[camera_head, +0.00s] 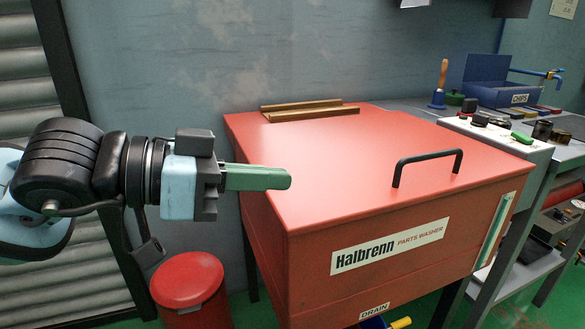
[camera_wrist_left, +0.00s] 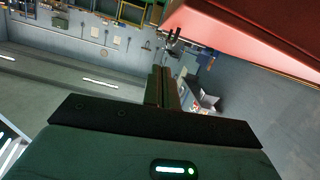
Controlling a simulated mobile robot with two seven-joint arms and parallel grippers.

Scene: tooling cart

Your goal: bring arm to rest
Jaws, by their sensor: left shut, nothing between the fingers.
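My left arm comes in from the left in the head view, stretched out level. My left gripper (camera_head: 288,180) has green fingers that are shut with nothing between them. It points right, and in the picture its tip overlaps the left part of the red parts washer (camera_head: 400,235); I see no contact. In the left wrist view the shut fingers (camera_wrist_left: 165,72) point away from the camera, and the washer's red edge (camera_wrist_left: 245,40) shows at the upper right. My right gripper is in neither view.
A black handle (camera_head: 428,160) stands on the washer's closed lid. A red bin (camera_head: 188,283) stands on the floor below my left arm. A wall is behind.

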